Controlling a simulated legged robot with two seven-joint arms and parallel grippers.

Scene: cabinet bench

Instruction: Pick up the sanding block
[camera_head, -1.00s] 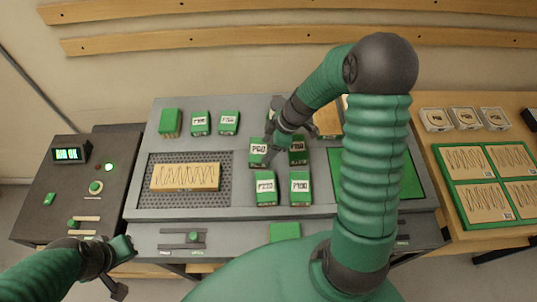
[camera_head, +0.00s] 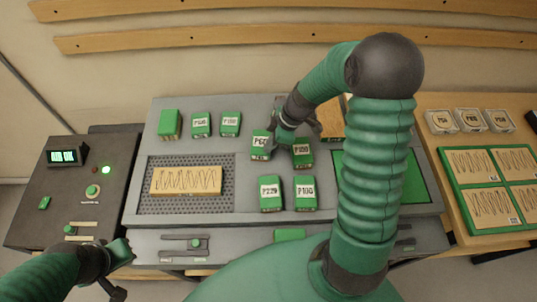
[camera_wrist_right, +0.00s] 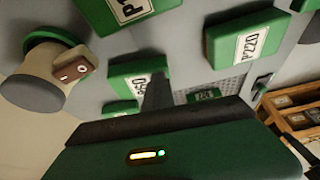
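Green sanding blocks with white grit labels lie on the grey bench. A P60 block (camera_head: 261,145) and its right neighbour (camera_head: 302,153) sit in the middle, with a P220 block (camera_head: 270,193) and another block (camera_head: 305,192) in front. My right gripper (camera_head: 283,138) is down between the P60 block and its neighbour, partly hidden by my arm. In the right wrist view the P60 block (camera_wrist_right: 138,84) is just beyond the gripper body, beside a dark finger. I cannot tell whether the fingers close on it. My left gripper (camera_head: 121,268) looks open and empty at lower left.
Several green blocks (camera_head: 201,124) line the back of the bench. A wooden board (camera_head: 187,181) lies on a perforated plate (camera_head: 145,200) at left. A dark control box (camera_head: 115,205) stands left. A green tray (camera_head: 459,217) of sanding sheets lies right.

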